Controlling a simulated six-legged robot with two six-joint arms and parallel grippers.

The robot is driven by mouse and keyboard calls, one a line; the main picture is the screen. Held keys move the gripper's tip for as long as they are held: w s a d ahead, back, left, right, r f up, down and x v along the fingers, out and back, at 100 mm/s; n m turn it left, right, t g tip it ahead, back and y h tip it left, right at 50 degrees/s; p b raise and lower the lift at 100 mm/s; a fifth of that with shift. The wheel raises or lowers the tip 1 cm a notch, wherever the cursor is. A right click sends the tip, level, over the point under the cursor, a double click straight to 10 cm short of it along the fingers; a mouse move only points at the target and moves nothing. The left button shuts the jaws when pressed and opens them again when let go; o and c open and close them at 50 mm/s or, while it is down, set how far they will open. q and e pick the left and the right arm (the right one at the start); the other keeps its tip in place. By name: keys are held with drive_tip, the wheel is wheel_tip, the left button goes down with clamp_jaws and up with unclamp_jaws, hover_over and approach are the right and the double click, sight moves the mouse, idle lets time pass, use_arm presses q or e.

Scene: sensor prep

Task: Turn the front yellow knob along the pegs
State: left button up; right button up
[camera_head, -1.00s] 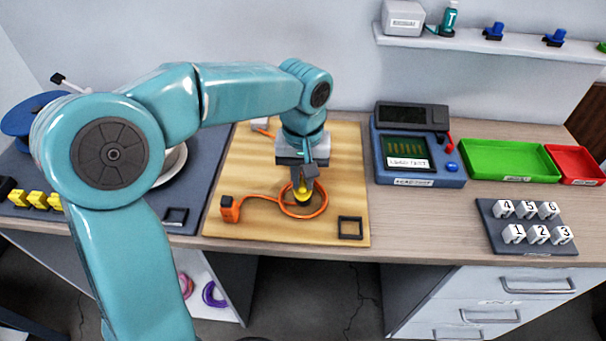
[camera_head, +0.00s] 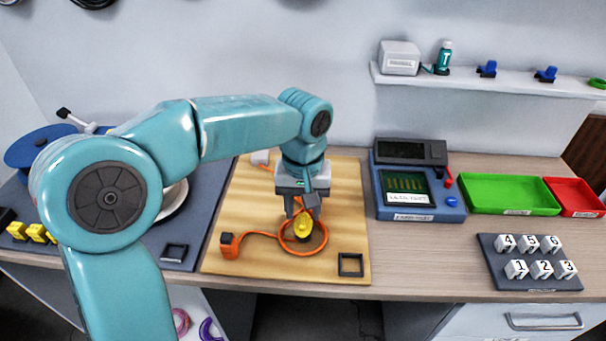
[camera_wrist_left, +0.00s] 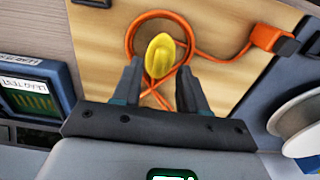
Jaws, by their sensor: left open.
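The front yellow knob (camera_head: 303,226) stands on the wooden board (camera_head: 345,190), inside a loop of orange cable (camera_head: 262,234). In the left wrist view the knob (camera_wrist_left: 159,55) is an oval yellow cap with a raised ridge. My left gripper (camera_head: 303,210) points down over the board just above and behind the knob. In the wrist view its two dark fingers (camera_wrist_left: 158,80) are apart, one on each side of the knob's near end, with nothing held. Pegs cannot be made out. My right gripper is not in view.
A black square frame (camera_head: 351,264) lies at the board's front right corner. A blue tester (camera_head: 415,205), green tray (camera_head: 508,194), red tray (camera_head: 574,197) and numbered blocks stand to the right. A white spool (camera_wrist_left: 305,130) and yellow parts (camera_head: 35,231) are left of the board.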

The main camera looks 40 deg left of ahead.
sight(303, 219)
use_arm(q)
wheel_tip(303, 219, up, 15)
drive_tip(key=p, duration=0.2)
drive_tip(key=shift+f+p, duration=0.2)
drive_tip(key=shift+p, duration=0.15)
drive_tip(key=shift+s, duration=0.1)
